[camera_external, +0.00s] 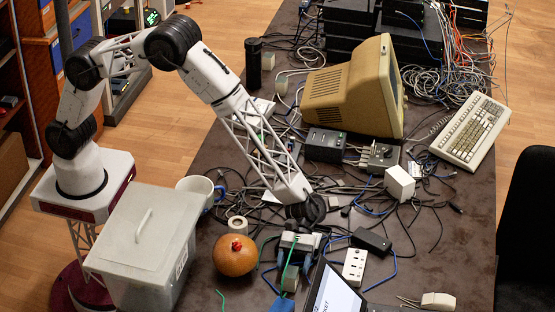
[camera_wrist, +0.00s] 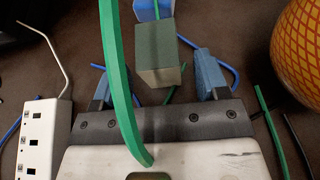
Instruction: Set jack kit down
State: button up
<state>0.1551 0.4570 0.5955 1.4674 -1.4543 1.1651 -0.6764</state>
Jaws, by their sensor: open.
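My gripper (camera_external: 293,268) is low over the table, right of the orange round gourd-like object. In the wrist view its two blue fingers (camera_wrist: 156,82) are spread apart. A small grey block (camera_wrist: 160,65) lies between and just beyond the fingertips, with a visible gap on each side; it also shows below the gripper in the external view (camera_external: 290,281). A blue piece (camera_wrist: 150,11) adjoins the block at its far end. I take these to be the jack kit, but no label is readable. A green cable (camera_wrist: 117,85) crosses in front of the gripper.
An orange round object (camera_external: 236,258) stands close on the left, and a white power strip (camera_external: 354,267) on the right. A laptop (camera_external: 333,295) is in front. A lidded grey bin (camera_external: 150,240) stands at left. Loose cables cover much of the table (camera_external: 440,270).

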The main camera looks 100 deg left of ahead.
jog(key=v, duration=0.8)
jog(key=shift+a, duration=0.15)
jog(key=shift+r, duration=0.1)
jog(key=shift+s+r, duration=0.1)
jog(key=shift+r, duration=0.05)
jog(key=s+a+r+m+g+y, duration=0.1)
jog(key=s+a+r+m+y, duration=0.3)
jog(key=s+r, duration=0.8)
jog(key=s+a+r+m+y, duration=0.2)
jog(key=s+a+r+m, duration=0.3)
jog(key=s+r, duration=0.65)
jog(key=s+a+r+m+t+y, duration=0.1)
jog(key=s+a+r+m+y, duration=0.1)
jog(key=s, duration=0.9)
jog(key=s+a+r+m+t+y, duration=0.1)
jog(key=s+a+r+m+y, duration=0.1)
jog(key=s+a, duration=0.4)
jog(key=s+a+r+m+t+y, duration=0.1)
jog(key=s+a+r+m+y, duration=0.1)
jog(key=s, duration=1.3)
jog(key=a+m+y, duration=0.1)
jog(key=a+m, duration=0.1)
jog(key=m, duration=0.1)
jog(key=shift+s+a+t, duration=0.3)
jog(key=shift+s+a, duration=0.05)
jog(key=shift+s, duration=0.05)
